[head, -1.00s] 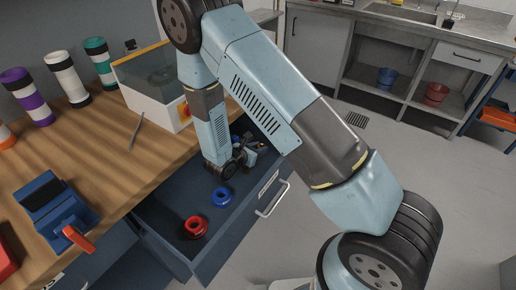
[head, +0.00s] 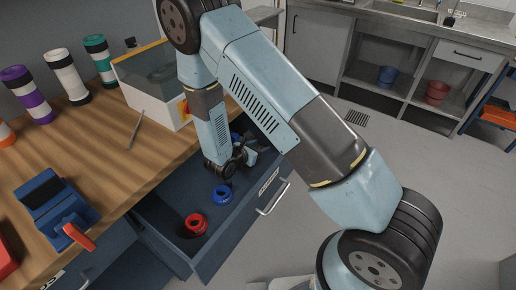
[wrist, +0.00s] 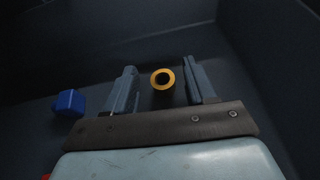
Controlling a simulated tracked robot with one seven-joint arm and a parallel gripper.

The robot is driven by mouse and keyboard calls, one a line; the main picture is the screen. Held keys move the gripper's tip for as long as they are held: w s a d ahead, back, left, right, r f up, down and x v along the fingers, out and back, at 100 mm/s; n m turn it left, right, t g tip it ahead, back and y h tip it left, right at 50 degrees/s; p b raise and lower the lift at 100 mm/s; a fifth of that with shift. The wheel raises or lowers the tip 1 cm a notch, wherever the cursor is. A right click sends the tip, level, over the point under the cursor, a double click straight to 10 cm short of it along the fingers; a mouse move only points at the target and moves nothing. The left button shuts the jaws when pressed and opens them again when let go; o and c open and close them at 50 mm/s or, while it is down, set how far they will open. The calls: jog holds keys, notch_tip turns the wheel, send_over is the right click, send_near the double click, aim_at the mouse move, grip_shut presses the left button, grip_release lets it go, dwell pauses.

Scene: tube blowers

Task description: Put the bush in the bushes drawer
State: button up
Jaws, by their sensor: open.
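A yellow bush (wrist: 171,80) with a dark centre shows in the wrist view. It is between the two fingers of my gripper (wrist: 162,84), with a gap on each side. My gripper is open and does not hold it. In the head view my gripper (head: 246,158) is low inside the open drawer (head: 232,222), and the yellow bush cannot be made out there. A red bush (head: 195,224) and a blue bush (head: 222,195) lie in the nearer part of the drawer.
A blue piece (wrist: 69,102) lies left of the fingers in the wrist view. Drawer walls are close around my gripper. The wooden bench (head: 125,170) above carries a blue vise (head: 57,207), a clear-topped box (head: 155,85) and several coloured tubes.

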jog(key=shift+a+r, duration=0.1)
jog(key=shift+r, duration=0.55)
jog(key=v, duration=1.1)
jog(key=shift+s+a, duration=0.25)
jog(key=shift+s, duration=0.1)
jog(key=s+d+r+m+g, duration=0.1)
jog(key=d+r+m+g, duration=0.3)
jog(key=d+r+m, duration=0.45)
jog(key=s+d+r+m+g, duration=0.1)
jog(key=d+r+m+g, duration=0.4)
jog(key=d+r, duration=0.6)
jog(key=s+d+r+m+t+y, duration=0.2)
jog(key=s+d+r+m+y, duration=0.1)
jog(key=s+r+m, duration=0.4)
jog(key=s+d+r+m+t+y, duration=0.2)
jog(key=s+r+m+y, duration=0.4)
jog(key=r, duration=0.6)
jog(key=shift+s+d+m+t, duration=0.3)
jog(key=shift+s+d+m, duration=0.3)
jog(key=shift+s, duration=0.55)
jog(key=shift+c, duration=0.5)
